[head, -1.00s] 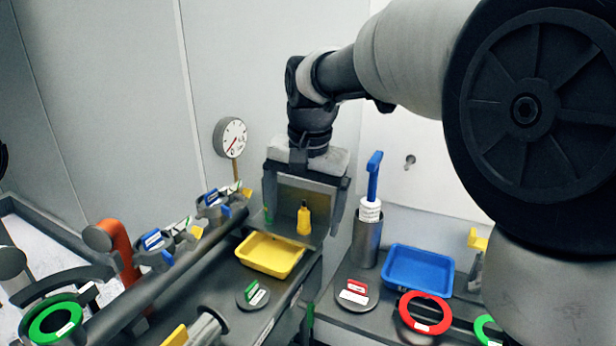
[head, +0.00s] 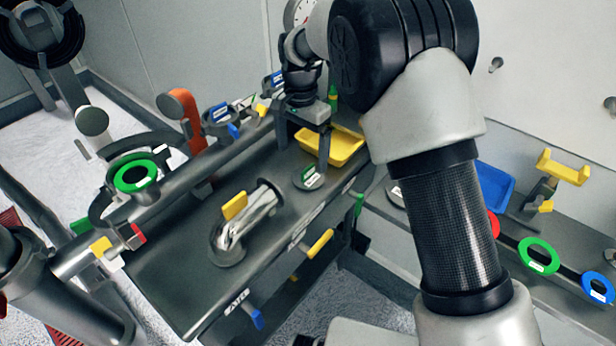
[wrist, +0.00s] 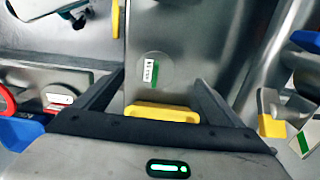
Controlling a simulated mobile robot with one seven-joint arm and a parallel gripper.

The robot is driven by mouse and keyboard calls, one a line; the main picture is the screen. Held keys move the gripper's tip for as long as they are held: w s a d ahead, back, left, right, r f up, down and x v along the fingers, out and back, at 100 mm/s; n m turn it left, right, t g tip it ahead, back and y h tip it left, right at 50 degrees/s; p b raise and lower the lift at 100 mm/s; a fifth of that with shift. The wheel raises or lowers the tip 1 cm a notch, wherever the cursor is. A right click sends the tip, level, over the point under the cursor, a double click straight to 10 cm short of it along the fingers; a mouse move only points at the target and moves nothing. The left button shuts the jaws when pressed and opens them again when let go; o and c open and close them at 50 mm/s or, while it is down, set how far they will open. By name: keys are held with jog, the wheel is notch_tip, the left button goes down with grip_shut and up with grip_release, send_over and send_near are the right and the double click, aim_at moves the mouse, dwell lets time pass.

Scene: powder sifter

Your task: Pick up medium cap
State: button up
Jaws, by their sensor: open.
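A round, flat grey cap (head: 308,178) with an upright green handle and a white label lies on the dark bench in the head view. It also shows in the wrist view (wrist: 152,72), ahead of the fingers; its lettering is too small to read. My gripper (head: 304,155) points down above the bench, just behind and above this cap. In the wrist view my gripper (wrist: 160,82) is open, its two fingers spread wide and empty. A cap with a red handle (wrist: 59,99) lies left in the wrist view.
The yellow tray (head: 340,148) sits just beyond the cap. A shiny bent pipe (head: 245,222) with a yellow handle stands nearer on the bench. Clamps with blue handles (head: 220,118) line the left rail. The blue tray (head: 495,188) is on the right bench.

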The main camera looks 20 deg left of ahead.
aim_at(306, 170)
notch_tip(306, 170, down, 2)
jog(key=f, duration=0.2)
jog(key=d+f, duration=0.1)
jog(key=f, duration=0.1)
jog(key=shift+w+f, duration=0.1)
jog(key=shift+f, duration=0.65)
